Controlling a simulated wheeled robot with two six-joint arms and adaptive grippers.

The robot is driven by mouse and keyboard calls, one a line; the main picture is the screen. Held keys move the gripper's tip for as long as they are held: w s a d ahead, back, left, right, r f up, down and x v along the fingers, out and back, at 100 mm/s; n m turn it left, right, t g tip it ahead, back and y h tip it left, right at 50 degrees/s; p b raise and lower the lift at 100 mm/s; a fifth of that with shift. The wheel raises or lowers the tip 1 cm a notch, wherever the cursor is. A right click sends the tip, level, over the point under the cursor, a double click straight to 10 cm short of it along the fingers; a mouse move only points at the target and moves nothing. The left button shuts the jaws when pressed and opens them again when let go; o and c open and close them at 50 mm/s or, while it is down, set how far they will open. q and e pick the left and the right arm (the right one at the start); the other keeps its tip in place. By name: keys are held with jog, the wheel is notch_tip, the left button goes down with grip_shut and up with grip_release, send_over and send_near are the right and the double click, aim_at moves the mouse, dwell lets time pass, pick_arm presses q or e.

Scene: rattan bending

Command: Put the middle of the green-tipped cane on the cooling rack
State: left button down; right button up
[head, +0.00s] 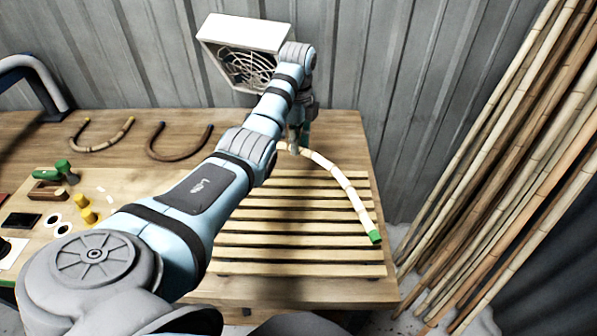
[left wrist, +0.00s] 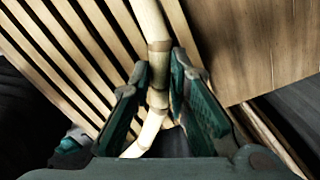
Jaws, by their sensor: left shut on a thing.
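The green-tipped cane (head: 337,177) is pale, jointed and bent in a curve, with its green tip (head: 375,237) over the right edge of the cooling rack (head: 300,240). The rack is a row of pale wooden slats on the table. My left gripper (head: 297,143) is shut on the cane near the rack's far edge, and my arm hides part of the rack. In the left wrist view the cane (left wrist: 153,28) passes between the fingers (left wrist: 161,85), with slats behind it. I cannot tell whether the cane touches the slats. My right gripper is not in view.
Two curved canes, one pale (head: 100,146) and one brown (head: 178,157), lie at the back left. A white fan box (head: 243,35) stands behind my arm. Tall canes (head: 510,150) lean at the right. Small tools and yellow pieces (head: 85,215) lie at left.

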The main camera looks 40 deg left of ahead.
pick_arm(q)
send_over(299, 181)
notch_tip(299, 181, down, 7)
jog(key=shift+w+f, duration=0.1)
jog(key=shift+w, duration=0.05)
jog(key=f, duration=0.4)
jog(key=shift+s, duration=0.3)
jog(key=shift+w+f, duration=0.1)
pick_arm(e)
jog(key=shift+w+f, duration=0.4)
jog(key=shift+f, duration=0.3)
pick_arm(q)
jog(key=shift+f, duration=0.2)
jog(key=c, duration=1.5)
grip_release()
jog(key=shift+c, duration=0.2)
jog(key=shift+r, duration=0.1)
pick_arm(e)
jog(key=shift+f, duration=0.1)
